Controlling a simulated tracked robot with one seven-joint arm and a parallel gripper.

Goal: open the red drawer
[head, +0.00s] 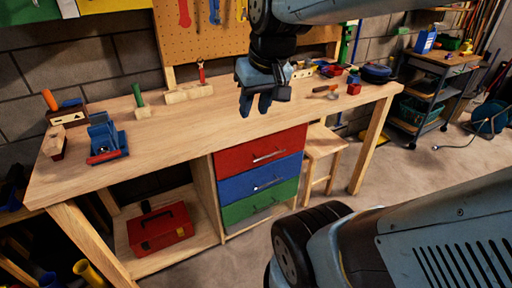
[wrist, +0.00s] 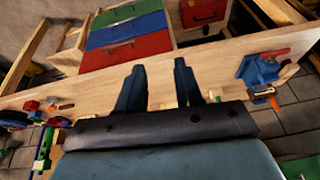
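The red drawer (head: 238,159) is the top one of three stacked under the workbench (head: 180,128). It has a thin metal bar handle (head: 269,155), and its front looks flush with the drawers below. In the wrist view, which is upside down, the red drawer (wrist: 122,54) lies beyond the bench edge. My gripper (head: 256,107) hangs above the bench top, above and behind the drawer front, apart from the handle. Its two fingers (wrist: 160,88) stand apart with nothing between them.
A blue drawer (head: 240,187) and a green drawer (head: 240,210) sit below. A red toolbox (head: 160,228) stands on the lower shelf, a wooden stool (head: 322,145) right of the drawers. A blue vise (head: 105,137) and tools lie on the bench. The floor before the drawers looks clear.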

